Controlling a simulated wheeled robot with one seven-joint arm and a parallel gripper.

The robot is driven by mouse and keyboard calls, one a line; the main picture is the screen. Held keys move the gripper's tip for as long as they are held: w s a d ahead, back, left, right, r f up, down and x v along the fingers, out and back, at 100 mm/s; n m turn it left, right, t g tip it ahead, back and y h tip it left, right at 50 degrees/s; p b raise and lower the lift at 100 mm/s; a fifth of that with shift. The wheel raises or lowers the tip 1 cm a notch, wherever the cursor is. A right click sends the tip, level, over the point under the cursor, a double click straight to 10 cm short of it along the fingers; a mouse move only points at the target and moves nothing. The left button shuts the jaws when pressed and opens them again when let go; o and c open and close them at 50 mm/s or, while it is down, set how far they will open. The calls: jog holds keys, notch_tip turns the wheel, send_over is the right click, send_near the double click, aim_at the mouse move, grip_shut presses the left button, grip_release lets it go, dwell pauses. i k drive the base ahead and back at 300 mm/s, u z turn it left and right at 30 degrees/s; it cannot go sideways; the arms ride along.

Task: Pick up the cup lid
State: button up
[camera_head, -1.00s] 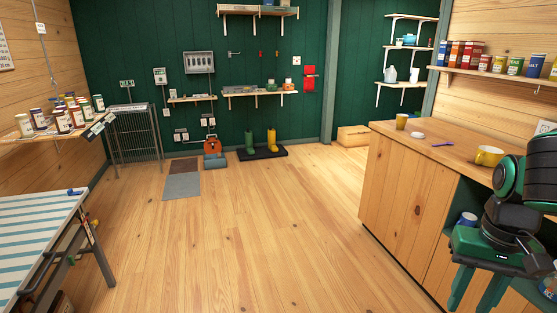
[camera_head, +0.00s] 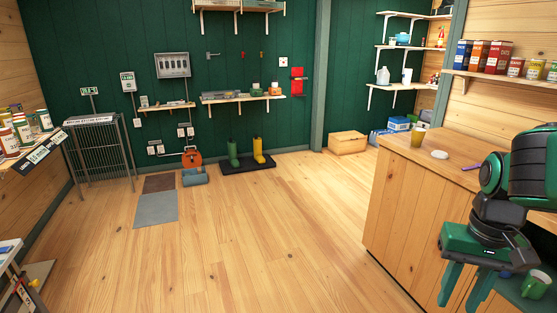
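A small white round lid (camera_head: 440,154) lies flat on the wooden counter top (camera_head: 458,146) at the right. A yellow cup (camera_head: 418,137) stands behind it, near the counter's far left corner. A purple object (camera_head: 472,167) lies to the lid's right, partly hidden by my arm. My gripper (camera_head: 464,287) hangs at the lower right, in front of the counter and below its top. Its two green fingers point down and are apart, with nothing seen between them. It is not near the lid.
The wooden counter front (camera_head: 400,215) blocks the right side. A green mug (camera_head: 536,284) shows low at the right. The wooden floor (camera_head: 260,240) ahead and left is clear.

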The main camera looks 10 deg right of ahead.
aim_at(441, 155)
jog(key=z, duration=0.15)
jog(key=i, duration=1.2)
jog(key=z, duration=0.5)
jog(key=i, duration=1.7)
jog(key=z, duration=0.35)
